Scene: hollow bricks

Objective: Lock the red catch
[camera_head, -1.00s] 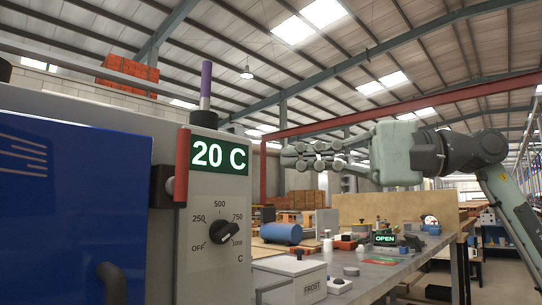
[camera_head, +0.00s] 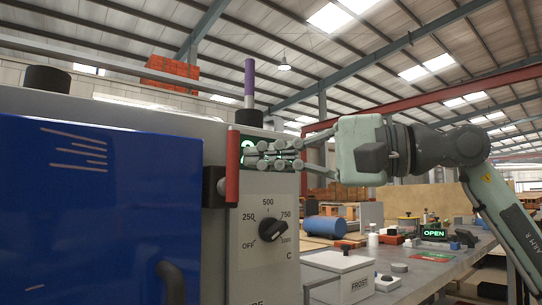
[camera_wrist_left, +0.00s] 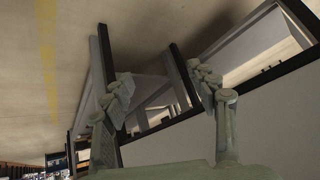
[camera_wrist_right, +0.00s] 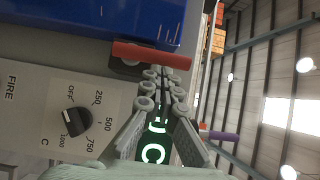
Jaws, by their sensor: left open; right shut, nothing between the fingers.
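The red catch (camera_head: 232,168) is a bar standing upright on a black mount, beside the edge of the blue door (camera_head: 95,215) of the grey oven. In the right wrist view the catch (camera_wrist_right: 152,56) lies across the picture, just beyond my fingertips. My right gripper (camera_head: 250,155) is shut and empty, its fingertips in front of the display and just right of the catch. Whether they touch the catch I cannot tell. The fingers hide most of the green display. My left gripper (camera_wrist_left: 165,95) is open and empty, seen only in its own wrist view, with grey frames beyond it.
A black knob (camera_head: 272,230) sits on the panel below my right gripper. On the bench at right are a white FROST box (camera_head: 338,278), a blue cylinder (camera_head: 326,226) and an OPEN sign (camera_head: 433,233). A purple-topped post (camera_head: 249,80) rises above the oven.

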